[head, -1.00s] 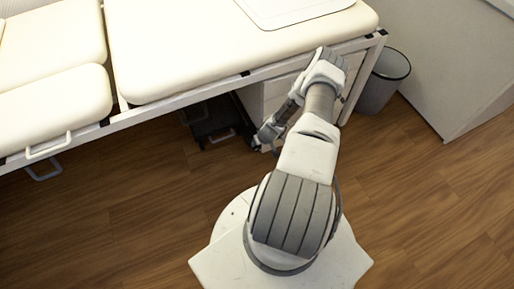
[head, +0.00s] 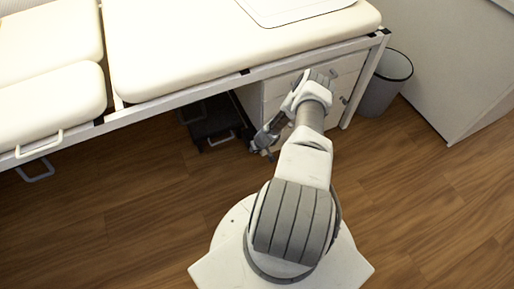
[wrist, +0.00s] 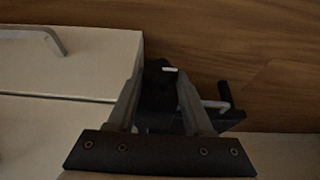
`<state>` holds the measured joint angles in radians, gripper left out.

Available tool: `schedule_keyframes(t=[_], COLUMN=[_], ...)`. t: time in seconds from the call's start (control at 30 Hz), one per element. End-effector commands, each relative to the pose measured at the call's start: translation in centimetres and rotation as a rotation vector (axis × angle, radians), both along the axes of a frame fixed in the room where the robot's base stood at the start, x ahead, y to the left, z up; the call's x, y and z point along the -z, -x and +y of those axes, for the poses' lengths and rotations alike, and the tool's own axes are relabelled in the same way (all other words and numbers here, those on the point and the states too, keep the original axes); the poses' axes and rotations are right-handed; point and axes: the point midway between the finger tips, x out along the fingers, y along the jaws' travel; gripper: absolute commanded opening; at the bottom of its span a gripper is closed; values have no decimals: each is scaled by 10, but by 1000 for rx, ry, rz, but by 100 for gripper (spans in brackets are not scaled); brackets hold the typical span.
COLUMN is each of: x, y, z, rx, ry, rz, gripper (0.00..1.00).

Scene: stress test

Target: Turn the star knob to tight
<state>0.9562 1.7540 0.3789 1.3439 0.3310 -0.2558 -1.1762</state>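I cannot make out the star knob for certain in either view. My gripper (head: 258,148) hangs low below the front edge of the padded couch, by the left side of a white drawer unit. In the wrist view its two grey fingers (wrist: 160,82) are apart, with nothing visibly held. Behind and between them is a dark object (wrist: 155,92) with a small white mark. A pale bar (wrist: 214,105) and a short black peg (wrist: 225,91) show just right of the fingers. Whether any of these belongs to the knob is unclear.
The cream couch (head: 200,50) on a white frame spans the top. A dark low unit (head: 210,122) is under it, left of the gripper. The drawer unit (head: 285,92) stands right, then a grey bin (head: 386,82). Wooden floor (head: 120,215) is clear in front.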

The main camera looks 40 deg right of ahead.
Motion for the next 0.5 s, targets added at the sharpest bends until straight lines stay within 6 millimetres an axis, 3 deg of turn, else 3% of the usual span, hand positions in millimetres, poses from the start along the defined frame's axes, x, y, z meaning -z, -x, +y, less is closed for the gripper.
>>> schedule_keyframes(t=[0.03, 0.17, 0.2, 0.5], x=[0, 0, 0, 0], y=[0, 0, 0, 1], z=[0, 0, 0, -2], rx=[0, 0, 0, 3], ry=[0, 1, 1, -41], rz=[0, 0, 0, -10], gripper=[25, 2, 0, 0])
